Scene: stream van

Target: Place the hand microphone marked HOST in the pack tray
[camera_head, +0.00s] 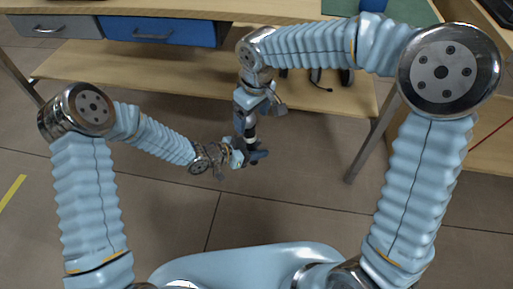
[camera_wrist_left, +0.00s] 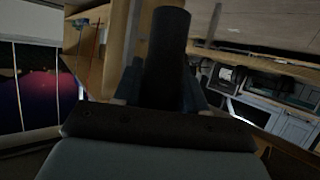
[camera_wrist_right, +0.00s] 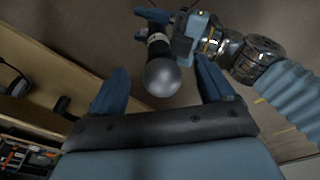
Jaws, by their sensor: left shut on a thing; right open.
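My left gripper (camera_head: 250,155) is shut on a hand microphone, low over the floor in front of the bench. The microphone has a silver ball head (camera_wrist_right: 162,77), a pale band and a dark body (camera_wrist_left: 167,50). No HOST lettering is readable. My right gripper (camera_head: 247,122) is just above the left one and open. In the right wrist view, its two blue fingers (camera_wrist_right: 160,92) stand on either side of the ball head, with visible gaps. I cannot pick out the pack tray in any view.
The wooden bench has a grey drawer (camera_head: 48,27), a blue drawer (camera_head: 157,31) and a lower shelf (camera_head: 90,65). A green mat (camera_head: 342,7) lies on its top. A dark headset (camera_wrist_right: 14,84) rests on the shelf. The tiled floor (camera_head: 290,195) is clear.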

